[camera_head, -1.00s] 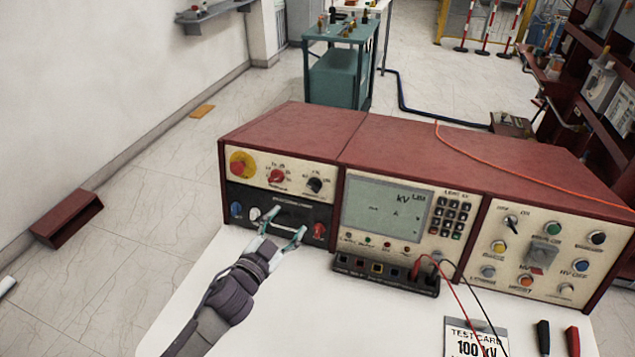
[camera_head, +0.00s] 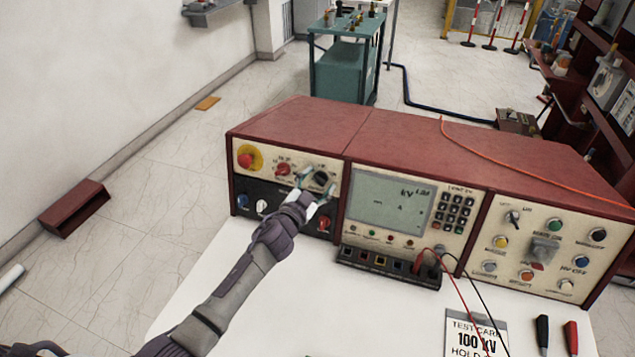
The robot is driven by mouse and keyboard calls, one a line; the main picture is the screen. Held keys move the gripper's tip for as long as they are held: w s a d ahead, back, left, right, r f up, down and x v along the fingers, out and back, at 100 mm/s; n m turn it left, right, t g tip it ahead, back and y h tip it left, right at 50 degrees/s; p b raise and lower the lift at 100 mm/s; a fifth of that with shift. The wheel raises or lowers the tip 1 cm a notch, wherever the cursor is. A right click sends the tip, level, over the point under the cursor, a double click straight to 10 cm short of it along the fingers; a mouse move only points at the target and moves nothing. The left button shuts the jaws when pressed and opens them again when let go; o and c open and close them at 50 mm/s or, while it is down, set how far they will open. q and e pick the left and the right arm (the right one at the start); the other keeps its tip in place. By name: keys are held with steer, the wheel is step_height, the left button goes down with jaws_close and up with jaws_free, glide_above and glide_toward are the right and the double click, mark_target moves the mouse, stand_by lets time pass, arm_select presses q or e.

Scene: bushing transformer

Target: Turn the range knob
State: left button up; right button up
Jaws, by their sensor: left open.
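The red test console (camera_head: 400,140) stands on a white table. On its left panel are a red knob (camera_head: 282,169) with markings around it and a black knob (camera_head: 320,179) to its right. The panel lettering is too small to tell which is the range knob. My left gripper (camera_head: 318,183) is open in front of the panel, its fingers on either side of the black knob. I cannot tell whether they touch it. My right gripper is not in view.
A red emergency button on yellow (camera_head: 246,160) is at the panel's left. Below are a white knob (camera_head: 262,206) and a red knob (camera_head: 324,223). A display (camera_head: 388,206), red and black leads, and a test card (camera_head: 474,335) are to the right. The table front is partly clear.

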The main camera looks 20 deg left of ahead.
arm_select(q)
steer(key=shift+c, duration=0.3)
steer(key=c, duration=1.1)
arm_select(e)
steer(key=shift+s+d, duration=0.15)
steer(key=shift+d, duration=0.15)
